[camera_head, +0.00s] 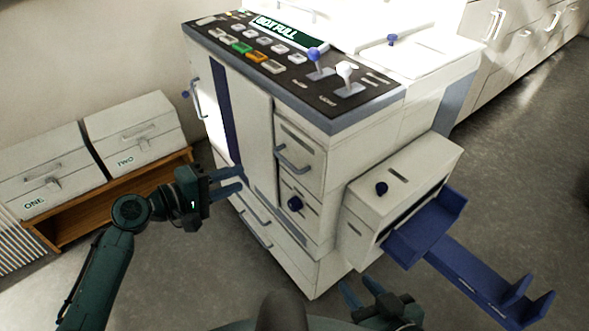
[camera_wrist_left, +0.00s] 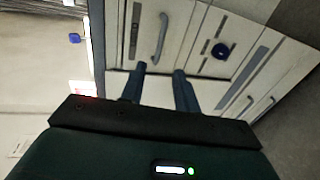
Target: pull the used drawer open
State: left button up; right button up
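The white office machine (camera_head: 255,125) stands in the middle of the head view. Its front has a panel with a grey bar handle (camera_head: 292,158), a panel below it with a dark blue knob (camera_head: 295,203), and low fronts with long handles (camera_head: 254,215). No label reading "used" is legible. In the left wrist view the bar handle (camera_wrist_left: 160,38) and knob (camera_wrist_left: 220,50) show beyond my fingers. My left gripper (camera_head: 242,180) is open and empty, in front of the machine, apart from the handles. My right gripper (camera_head: 358,284) is open and empty near the machine's lower right corner.
A side unit with a blue tray (camera_head: 425,228) juts out at the machine's right. The control panel display (camera_head: 287,31) reads "BOX FULL". Boxes marked ONE (camera_head: 45,175) and TWO (camera_head: 135,138) sit on a wooden shelf at left. Grey floor is clear at right.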

pick_arm(q)
jog(key=x, duration=1.3)
jog(key=shift+f, duration=0.1)
jog(key=shift+c, duration=0.3)
grip_shut()
